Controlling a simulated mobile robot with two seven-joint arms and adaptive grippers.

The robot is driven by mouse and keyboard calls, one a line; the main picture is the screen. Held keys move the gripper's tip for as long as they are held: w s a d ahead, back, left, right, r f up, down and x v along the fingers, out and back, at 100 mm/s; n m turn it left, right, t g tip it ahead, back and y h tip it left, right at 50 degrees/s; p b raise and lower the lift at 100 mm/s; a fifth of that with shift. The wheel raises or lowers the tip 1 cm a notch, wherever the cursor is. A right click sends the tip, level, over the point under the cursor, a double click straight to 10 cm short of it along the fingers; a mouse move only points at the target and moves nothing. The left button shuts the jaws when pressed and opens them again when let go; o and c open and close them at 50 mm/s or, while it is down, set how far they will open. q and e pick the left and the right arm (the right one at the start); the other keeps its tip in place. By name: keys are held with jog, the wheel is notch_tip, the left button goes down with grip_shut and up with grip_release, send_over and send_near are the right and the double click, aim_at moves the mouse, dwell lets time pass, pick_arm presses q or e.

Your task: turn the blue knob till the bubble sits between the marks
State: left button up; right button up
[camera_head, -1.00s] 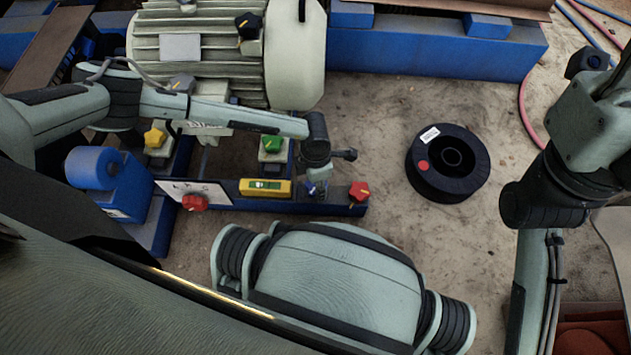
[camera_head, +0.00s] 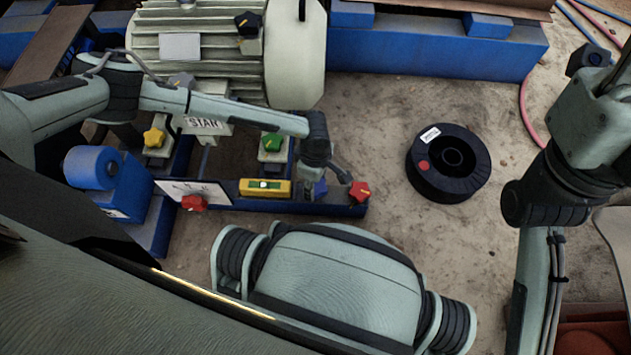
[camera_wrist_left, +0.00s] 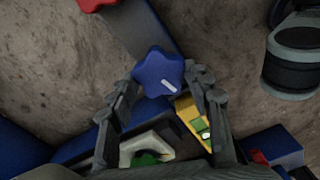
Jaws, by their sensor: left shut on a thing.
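The blue knob (camera_wrist_left: 158,73) is star-shaped with a white mark and sits on the blue rail. My left gripper (camera_wrist_left: 158,82) is shut on it, one finger on each side, in the left wrist view. In the head view the gripper (camera_head: 318,180) partly covers the blue knob (camera_head: 320,187). The yellow spirit level (camera_head: 265,188) lies on the rail just left of the knob. Its green vial shows a pale bubble, too small to place exactly against the marks. The level is partly hidden by a finger in the left wrist view (camera_wrist_left: 192,116). My right gripper is not in view.
Red knobs stand on the rail at right (camera_head: 359,191) and left (camera_head: 193,202). A green knob (camera_head: 271,143) and a yellow knob (camera_head: 154,138) stand behind. A large motor (camera_head: 200,55) is at the back. A black spool (camera_head: 447,162) lies on the sandy ground to the right.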

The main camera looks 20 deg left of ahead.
aim_at(316, 185)
pick_arm(q)
jog(key=shift+m, duration=1.2)
jog(key=shift+d, duration=0.1)
jog(key=o, duration=1.2)
jog(key=shift+c, duration=0.2)
jog(key=shift+r, duration=0.1)
notch_tip(316, 185, up, 12)
